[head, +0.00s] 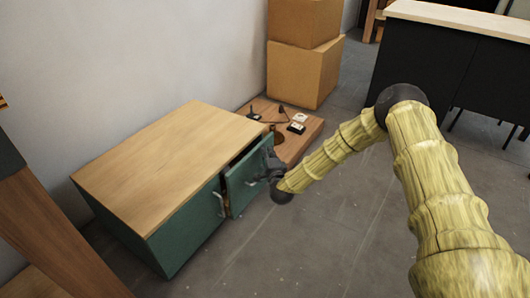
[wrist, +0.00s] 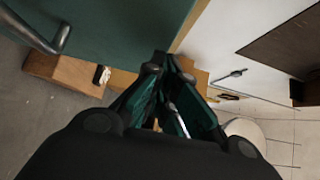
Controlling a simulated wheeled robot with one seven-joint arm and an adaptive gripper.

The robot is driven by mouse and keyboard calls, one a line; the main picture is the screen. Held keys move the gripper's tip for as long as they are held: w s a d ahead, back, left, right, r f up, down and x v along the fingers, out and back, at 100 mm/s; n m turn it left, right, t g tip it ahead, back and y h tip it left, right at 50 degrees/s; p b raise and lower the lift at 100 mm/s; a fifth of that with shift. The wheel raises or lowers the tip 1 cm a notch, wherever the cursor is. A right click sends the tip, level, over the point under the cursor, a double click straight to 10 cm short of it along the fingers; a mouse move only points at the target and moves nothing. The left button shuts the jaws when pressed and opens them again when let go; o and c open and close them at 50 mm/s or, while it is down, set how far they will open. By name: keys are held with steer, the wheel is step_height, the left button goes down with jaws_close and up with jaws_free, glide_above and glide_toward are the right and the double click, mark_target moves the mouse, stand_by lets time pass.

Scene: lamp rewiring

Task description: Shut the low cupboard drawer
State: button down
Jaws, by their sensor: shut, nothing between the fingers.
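The low green cupboard (head: 185,228) with a pale wooden top (head: 165,150) stands against the wall in the head view. Its right front panel (head: 240,190), which has a metal handle, stands out from the body with a dark gap behind it. I take this for the drawer. My gripper (head: 268,168) is at this panel's right side, and I cannot tell whether they touch. In the wrist view my gripper (wrist: 172,68) is shut and empty, close by a green surface (wrist: 120,28) with a metal handle (wrist: 48,38) at the upper left.
A low wooden platform (head: 312,128) with small dark and white items sits just beyond the cupboard. Stacked cardboard boxes (head: 300,70) stand behind it. A dark counter (head: 425,60) is at the upper right. The grey floor (head: 300,245) in front of the cupboard is clear.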

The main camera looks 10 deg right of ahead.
steer(key=s+d+p, duration=0.2)
steer(key=s+p, duration=0.2)
steer(key=s, duration=0.7)
steer(key=shift+s+d, duration=0.15)
steer(key=shift+s, duration=0.05)
steer(key=c, duration=2.1)
jaws_free()
steer(key=shift+s, duration=0.2)
steer(key=o, duration=0.4)
steer(key=shift+s+f, duration=0.1)
steer(key=shift+c, duration=0.2)
steer(key=shift+o, duration=1.1)
steer(key=shift+f+n+y+b, duration=0.3)
steer(key=shift+f+y, duration=0.05)
steer(key=shift+y, duration=0.25)
step_height(320, 180, down, 8)
steer(key=n+g+y+b, duration=0.6)
steer(key=n+g+y, duration=0.15)
steer(key=y, duration=0.25)
steer(key=shift+n+t, duration=0.25)
steer(key=shift+n, duration=0.2)
steer(key=shift+b+x, duration=2.75)
steer(key=shift+x, duration=2.9)
